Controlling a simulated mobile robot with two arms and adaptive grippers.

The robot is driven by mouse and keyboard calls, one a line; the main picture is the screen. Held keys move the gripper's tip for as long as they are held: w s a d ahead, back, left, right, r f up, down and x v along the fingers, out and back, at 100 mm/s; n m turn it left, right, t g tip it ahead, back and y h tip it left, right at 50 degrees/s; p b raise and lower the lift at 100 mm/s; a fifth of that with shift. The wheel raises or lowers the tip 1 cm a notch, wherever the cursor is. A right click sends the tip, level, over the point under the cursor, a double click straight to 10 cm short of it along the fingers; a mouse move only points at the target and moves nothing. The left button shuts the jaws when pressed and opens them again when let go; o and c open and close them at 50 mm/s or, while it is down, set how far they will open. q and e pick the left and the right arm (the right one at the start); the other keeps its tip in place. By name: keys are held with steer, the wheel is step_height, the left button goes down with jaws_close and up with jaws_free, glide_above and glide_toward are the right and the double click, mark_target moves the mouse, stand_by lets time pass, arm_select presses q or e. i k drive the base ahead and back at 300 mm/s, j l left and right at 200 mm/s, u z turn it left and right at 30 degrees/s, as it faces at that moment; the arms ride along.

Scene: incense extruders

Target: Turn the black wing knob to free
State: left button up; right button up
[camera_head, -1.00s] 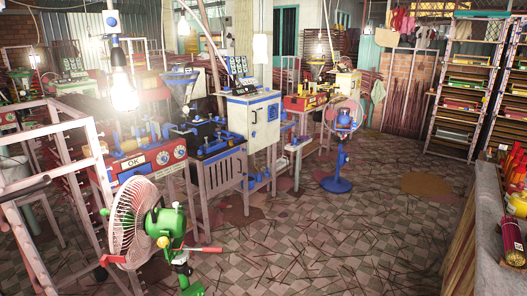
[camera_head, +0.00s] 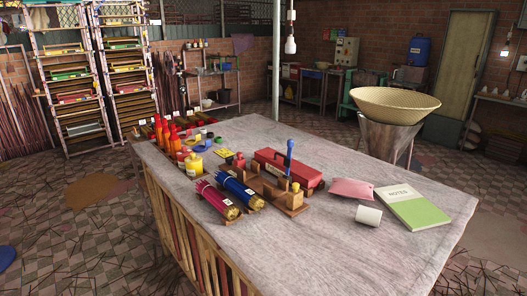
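I cannot make out a black wing knob in this view. Neither of my grippers shows. A small wooden fixture (camera_head: 277,193) with a blue-handled upright tool (camera_head: 290,152) stands on the grey worktable (camera_head: 340,250), in front of a red box (camera_head: 268,165). Details on it are too small to tell.
The table also holds purple (camera_head: 217,200) and blue (camera_head: 240,191) incense bundles, several red bottles, a pink pouch (camera_head: 352,189), a white roll (camera_head: 368,215) and a green notebook (camera_head: 415,206). A woven basket (camera_head: 395,104) stands behind.

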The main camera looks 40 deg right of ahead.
mark_target(229, 160)
steer(key=i+j+z, duration=0.15)
steer(key=z, duration=0.35)
steer(key=i+j+z, duration=0.25)
steer(key=z, duration=0.2)
steer(key=i+j+z, duration=0.1)
steer(key=j+z, duration=0.2)
steer(key=z, duration=0.2)
steer(key=i+j+z, duration=0.1)
steer(key=j+z, duration=0.2)
steer(key=z, duration=0.15)
